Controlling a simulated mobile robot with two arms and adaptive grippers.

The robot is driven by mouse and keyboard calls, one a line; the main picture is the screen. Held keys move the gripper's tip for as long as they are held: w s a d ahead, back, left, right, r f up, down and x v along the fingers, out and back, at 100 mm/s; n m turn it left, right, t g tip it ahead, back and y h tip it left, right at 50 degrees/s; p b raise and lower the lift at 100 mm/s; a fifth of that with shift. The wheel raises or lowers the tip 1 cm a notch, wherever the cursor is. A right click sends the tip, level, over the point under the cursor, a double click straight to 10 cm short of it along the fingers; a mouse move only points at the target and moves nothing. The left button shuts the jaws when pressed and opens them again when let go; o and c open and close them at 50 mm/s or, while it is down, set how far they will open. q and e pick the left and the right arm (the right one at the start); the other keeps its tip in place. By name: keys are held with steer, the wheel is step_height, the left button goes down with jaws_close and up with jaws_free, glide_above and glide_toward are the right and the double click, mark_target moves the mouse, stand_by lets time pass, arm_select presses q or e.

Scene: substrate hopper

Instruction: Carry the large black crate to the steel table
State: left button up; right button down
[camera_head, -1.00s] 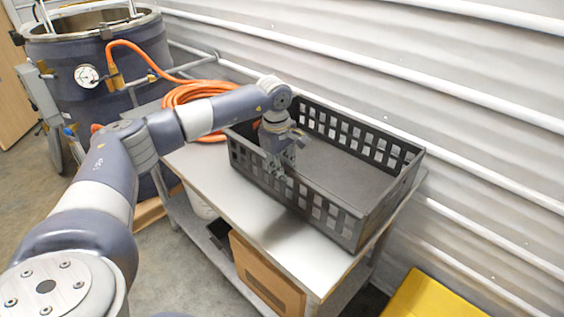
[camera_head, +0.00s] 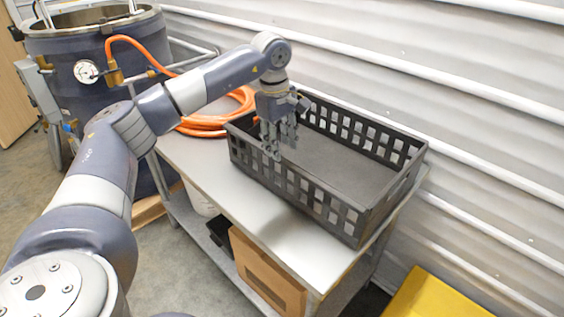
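The large black crate (camera_head: 372,224) is an open, empty box with slotted walls. It sits upright on a grey-topped table (camera_head: 222,191) against the wall. My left gripper (camera_head: 279,147) points down at the crate's near long wall, toward its left end. Its fingers look parted, with nothing held between them. They overlap the wall's top edge in the picture, and I cannot tell if they touch it. My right gripper is not in view. I cannot tell whether this table is the steel table; no other table shows.
A coiled orange hose (camera_head: 207,124) lies on the table left of the crate. A large dark vessel (camera_head: 95,65) with a gauge stands at the left. A wooden box (camera_head: 262,277) sits below the tabletop. A yellow object (camera_head: 437,297) is at the lower right.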

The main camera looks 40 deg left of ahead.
arm_select(q)
steer(key=r, duration=0.4)
steer(key=shift+s+r+b, duration=0.25)
steer(key=shift+r+b, duration=0.15)
